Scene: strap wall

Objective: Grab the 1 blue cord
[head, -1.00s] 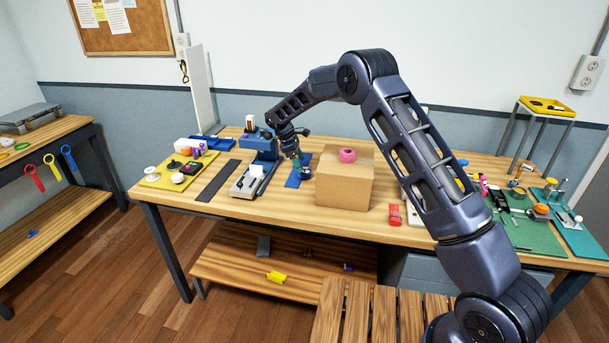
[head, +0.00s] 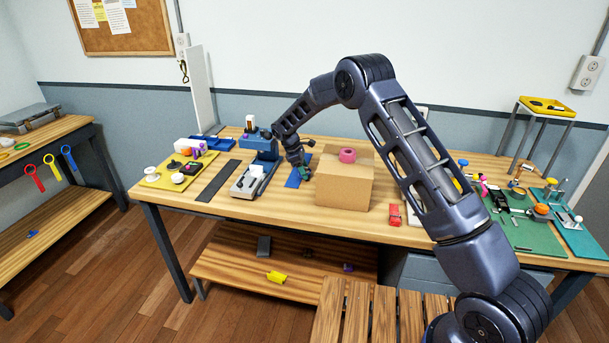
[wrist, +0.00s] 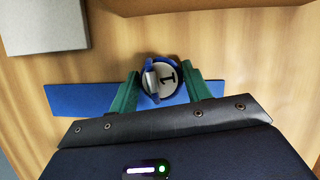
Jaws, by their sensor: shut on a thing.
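In the head view my gripper (head: 303,174) is low over the table, left of the cardboard box, and the blue cord cannot be made out there.
The cardboard box (head: 345,187) with a pink ring (head: 347,155) on top stands close to the right of my gripper. A grey and blue device (head: 250,181) is to its left. A red item (head: 395,215) lies right of the box. Bare tabletop (head: 290,214) is in front.

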